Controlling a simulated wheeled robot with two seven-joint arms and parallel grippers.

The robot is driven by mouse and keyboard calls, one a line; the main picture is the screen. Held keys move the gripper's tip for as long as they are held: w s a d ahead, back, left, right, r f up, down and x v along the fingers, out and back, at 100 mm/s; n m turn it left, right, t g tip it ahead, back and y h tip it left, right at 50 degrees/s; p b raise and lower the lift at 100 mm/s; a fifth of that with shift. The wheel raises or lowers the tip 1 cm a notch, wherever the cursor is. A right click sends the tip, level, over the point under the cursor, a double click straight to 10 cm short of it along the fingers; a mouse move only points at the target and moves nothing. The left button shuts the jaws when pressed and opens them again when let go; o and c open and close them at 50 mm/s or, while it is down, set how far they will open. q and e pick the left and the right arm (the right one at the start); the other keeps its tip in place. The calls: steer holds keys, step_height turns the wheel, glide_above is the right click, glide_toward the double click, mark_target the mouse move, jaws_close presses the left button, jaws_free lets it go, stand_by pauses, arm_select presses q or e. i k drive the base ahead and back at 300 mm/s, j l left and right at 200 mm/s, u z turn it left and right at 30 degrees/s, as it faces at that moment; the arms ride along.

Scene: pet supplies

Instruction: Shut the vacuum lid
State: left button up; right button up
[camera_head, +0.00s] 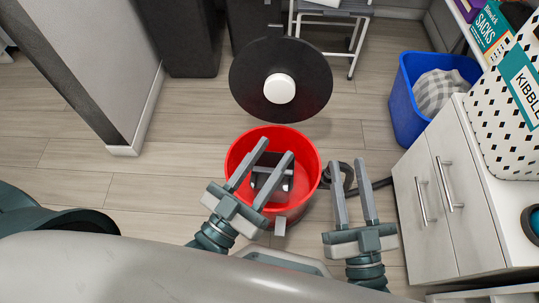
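The vacuum has a red round tub (312,155) standing on the wood floor, open at the top, with dark parts inside. Its lid (305,70) is a black disc with a white round knob (279,88), seen raised behind the far rim of the tub. My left gripper (268,159) is open and empty, its fingers in front of and over the tub's opening. My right gripper (351,190) is open and empty, to the right of the tub, near the dark hose (377,184). Whether either gripper touches the tub, I cannot tell.
A white cabinet (447,195) with handles stands at the right, with a spotted kibble box (505,115) on it. A blue bin (404,98) with a checked cloth stands at the back right. A grey wall (105,65) is at the left. Floor left of the tub is clear.

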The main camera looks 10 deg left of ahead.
mark_target(277, 77)
steer(key=k+j, duration=0.15)
steer(key=j, duration=0.25)
steer(key=j+z, duration=0.25)
steer(key=j, duration=1.15)
steer(key=i+j, duration=0.2)
steer(key=i+j+z, duration=0.1)
steer(key=j, duration=0.2)
steer(key=l, duration=0.35)
steer(key=i+l, duration=0.15)
steer(key=l, duration=0.15)
